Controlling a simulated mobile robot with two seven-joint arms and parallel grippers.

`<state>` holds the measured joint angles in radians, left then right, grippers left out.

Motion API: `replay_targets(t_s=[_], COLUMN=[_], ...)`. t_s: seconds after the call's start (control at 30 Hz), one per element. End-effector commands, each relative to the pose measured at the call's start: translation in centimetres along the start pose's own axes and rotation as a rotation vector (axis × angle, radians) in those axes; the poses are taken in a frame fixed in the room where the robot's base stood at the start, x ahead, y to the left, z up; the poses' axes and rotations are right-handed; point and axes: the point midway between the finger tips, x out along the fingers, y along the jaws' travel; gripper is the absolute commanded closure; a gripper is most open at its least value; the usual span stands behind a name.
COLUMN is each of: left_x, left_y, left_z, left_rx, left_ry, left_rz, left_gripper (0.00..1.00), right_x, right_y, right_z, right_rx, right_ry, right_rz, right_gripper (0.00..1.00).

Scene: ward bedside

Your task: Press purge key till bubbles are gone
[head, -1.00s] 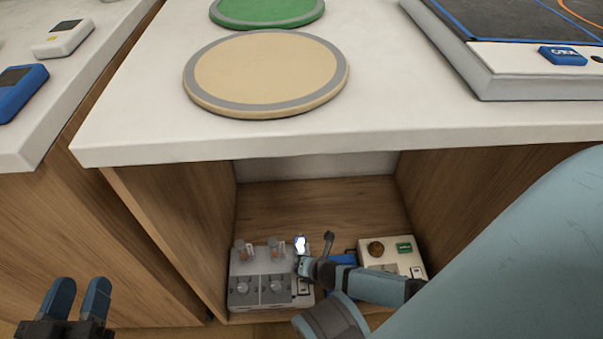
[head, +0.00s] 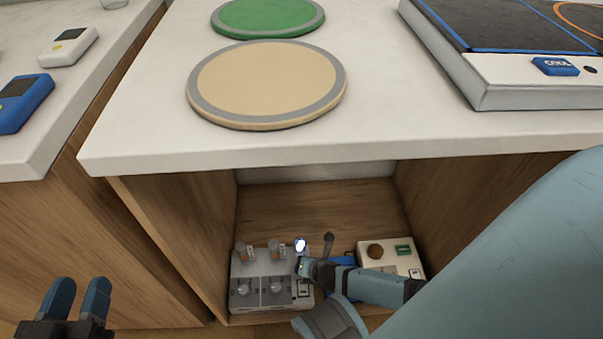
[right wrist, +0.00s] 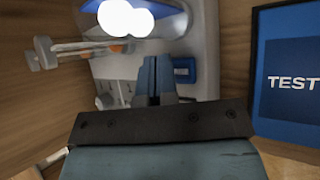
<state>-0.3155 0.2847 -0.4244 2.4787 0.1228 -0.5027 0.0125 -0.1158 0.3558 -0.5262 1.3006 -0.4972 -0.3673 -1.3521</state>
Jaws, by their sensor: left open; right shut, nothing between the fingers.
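A grey device (head: 262,268) with two round knobs and two small orange-tinted vials stands low in the open wooden compartment. A bright white glow (head: 300,245) shows at its right back; it also shows in the right wrist view (right wrist: 126,18). My right gripper (head: 303,265) is at the right side of the device, its fingers shut and empty. In the right wrist view its fingertips (right wrist: 157,62) are just beside a blue-framed key (right wrist: 183,70). Whether they touch it, and any key label or bubbles, I cannot tell. My left gripper (head: 78,288) is open and empty, outside the compartment.
A cream box (head: 390,258) with a brown knob and green label stands to the right of the grey device. A blue TEST panel (right wrist: 290,80) is close at the right. Wooden walls and the white countertop (head: 150,130) enclose the compartment. Round pads lie on top.

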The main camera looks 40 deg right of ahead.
Motion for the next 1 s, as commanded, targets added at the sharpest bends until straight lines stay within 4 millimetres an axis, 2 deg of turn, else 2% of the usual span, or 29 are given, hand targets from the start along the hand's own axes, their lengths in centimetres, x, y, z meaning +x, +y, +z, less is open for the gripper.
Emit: replay_targets(t_s=[0.37,0.9,1.0], left_x=[0.0,0.0,0.0], left_y=[-0.1,0.0,0.0], left_z=[-0.2,-5.3,-5.7], left_rx=[-0.001,0.0,0.0], left_ry=[-0.001,-0.001,-0.001], left_rz=[-0.002,0.0,0.0], left_gripper=[0.57,0.57,0.57], right_x=[-0.2,-3.5,-3.7], right_y=[0.1,2.5,2.7], right_z=[0.1,2.6,2.7], right_rx=[0.0,0.001,0.001], right_ry=[0.0,0.0,0.0], right_rz=[0.0,0.0,0.0], right_gripper=[1.0,1.0,1.0])
